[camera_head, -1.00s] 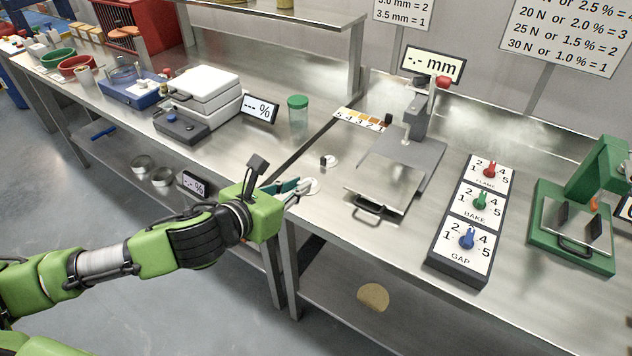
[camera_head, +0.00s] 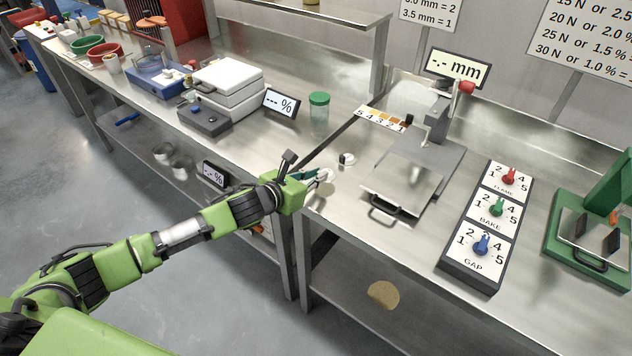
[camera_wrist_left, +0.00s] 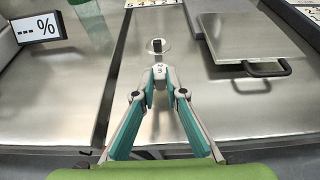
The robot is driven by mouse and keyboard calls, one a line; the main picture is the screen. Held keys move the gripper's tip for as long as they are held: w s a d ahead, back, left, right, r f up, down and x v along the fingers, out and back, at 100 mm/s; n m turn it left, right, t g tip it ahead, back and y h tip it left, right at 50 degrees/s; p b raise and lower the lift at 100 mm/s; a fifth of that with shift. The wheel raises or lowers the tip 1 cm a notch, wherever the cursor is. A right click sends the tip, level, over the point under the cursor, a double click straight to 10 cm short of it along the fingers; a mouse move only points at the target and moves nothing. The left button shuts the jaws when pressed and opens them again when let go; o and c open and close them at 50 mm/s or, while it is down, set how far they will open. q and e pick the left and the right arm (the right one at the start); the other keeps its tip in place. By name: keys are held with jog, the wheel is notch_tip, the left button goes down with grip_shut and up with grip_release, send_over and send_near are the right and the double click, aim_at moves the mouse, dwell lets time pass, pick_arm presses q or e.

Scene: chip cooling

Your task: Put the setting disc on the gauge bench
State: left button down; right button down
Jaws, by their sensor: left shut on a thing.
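My left gripper (camera_head: 322,175) reaches from the left over the front edge of the gauge bench (camera_head: 350,215). Its fingers are shut on a small pale disc, the setting disc (camera_head: 327,174), mostly hidden by the fingertips. In the left wrist view the fingertips (camera_wrist_left: 160,73) are close together, and the held disc is hard to make out. A round pale piece with a black top (camera_head: 347,160) sits on the bench just beyond the gripper, and it also shows ahead of the fingertips in the left wrist view (camera_wrist_left: 158,47). My right gripper is not in view.
A thickness gauge with a flat plate (camera_head: 402,187) and an mm display (camera_head: 457,67) stands right of the gripper. A dial box (camera_head: 482,235) and a green press (camera_head: 585,240) are farther right. A green-lidded jar (camera_head: 319,115) stands behind left. Bare steel lies between gripper and plate.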

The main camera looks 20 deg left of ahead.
pick_arm(q)
notch_tip(320, 180, down, 2)
jog(key=shift+f, duration=0.25)
jog(key=shift+s+f, duration=0.1)
jog(key=shift+f, duration=0.1)
jog(key=c, duration=2)
grip_release()
jog(key=shift+c, duration=0.2)
